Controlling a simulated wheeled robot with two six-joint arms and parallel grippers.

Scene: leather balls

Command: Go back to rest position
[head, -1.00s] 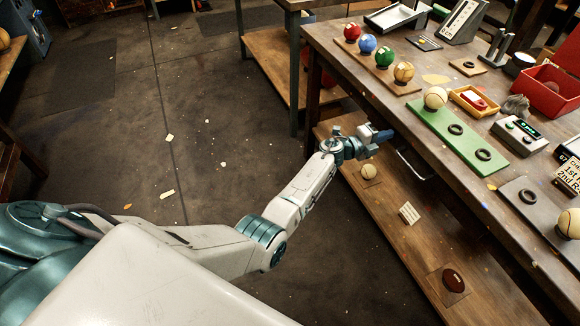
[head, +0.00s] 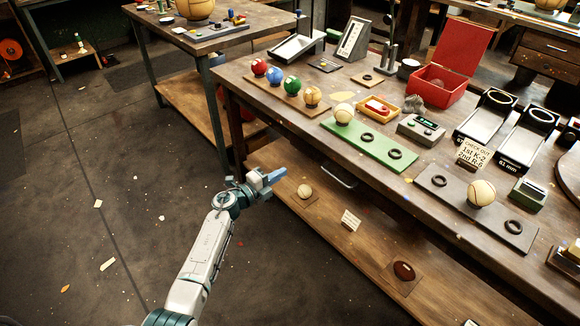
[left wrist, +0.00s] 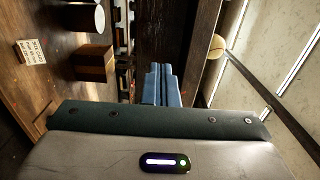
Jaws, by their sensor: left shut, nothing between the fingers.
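My left gripper (head: 270,178) reaches up from the bottom of the head view, beside the front edge of the workbench (head: 330,160) and above the lower shelf. Its blue fingers are together with nothing between them; they also show closed in the left wrist view (left wrist: 161,86). A cream ball (head: 304,191) sits on a small pad on the lower shelf, just right of the gripper and apart from it. My right gripper is not in view.
On the bench are a row of coloured balls (head: 292,84), a green board (head: 370,146) with a cream ball and rings, a grey board (head: 475,210), and an open red box (head: 447,80). The floor (head: 110,200) at left is mostly clear.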

